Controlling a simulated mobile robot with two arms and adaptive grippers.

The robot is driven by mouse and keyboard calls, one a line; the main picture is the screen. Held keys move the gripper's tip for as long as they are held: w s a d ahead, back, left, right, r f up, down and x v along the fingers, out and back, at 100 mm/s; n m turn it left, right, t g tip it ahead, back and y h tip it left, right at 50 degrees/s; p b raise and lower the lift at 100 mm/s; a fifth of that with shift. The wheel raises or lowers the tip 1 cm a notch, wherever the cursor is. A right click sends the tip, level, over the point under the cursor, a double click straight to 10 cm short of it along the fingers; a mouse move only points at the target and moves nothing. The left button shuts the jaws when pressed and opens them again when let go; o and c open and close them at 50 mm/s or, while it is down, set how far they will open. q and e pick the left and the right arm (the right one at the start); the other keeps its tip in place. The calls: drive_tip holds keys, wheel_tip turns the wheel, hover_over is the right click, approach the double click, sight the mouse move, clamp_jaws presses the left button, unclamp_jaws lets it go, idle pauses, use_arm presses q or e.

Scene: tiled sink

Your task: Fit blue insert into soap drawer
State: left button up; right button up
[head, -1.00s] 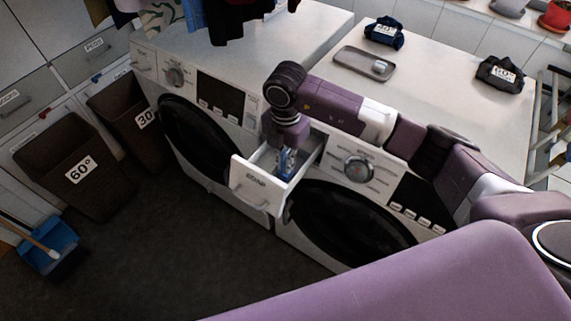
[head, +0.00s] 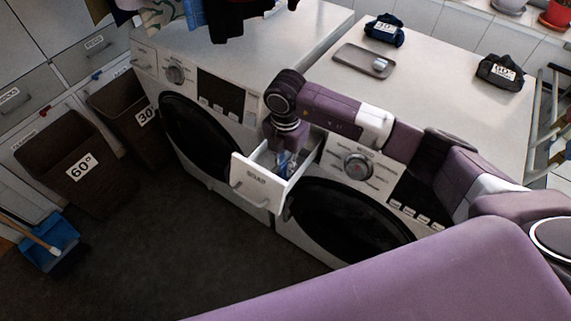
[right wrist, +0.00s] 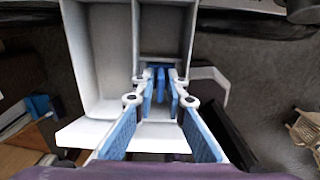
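The white soap drawer (head: 255,185) is pulled out of the right-hand washing machine. Its two compartments show in the right wrist view, a wide left one (right wrist: 108,50) and a narrower right one (right wrist: 165,25). My right gripper (head: 285,165) points down into the drawer; in the right wrist view, my right gripper (right wrist: 161,88) is over the right compartment. The small blue insert (right wrist: 161,80) is between its blue-padded fingertips and seems held; any small gap is hard to judge. Whether the insert touches the compartment floor is hidden. My left gripper is not in view.
The drawer's front panel and handle stick out over the dark floor. A grey tray (head: 364,62) and dark labelled bundles (head: 385,31) lie on the machine top. Brown laundry baskets (head: 75,165) and a blue dustpan (head: 50,240) stand on the left.

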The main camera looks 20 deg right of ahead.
drive_tip(key=shift+w+r+b, duration=0.1)
drive_tip(key=shift+r+b, duration=0.2)
drive_tip(key=shift+r, duration=0.1)
wheel_tip(320, 180, up, 11)
drive_tip(key=b, duration=0.3)
drive_tip(key=shift+r+b, duration=0.2)
drive_tip(key=shift+b, duration=0.1)
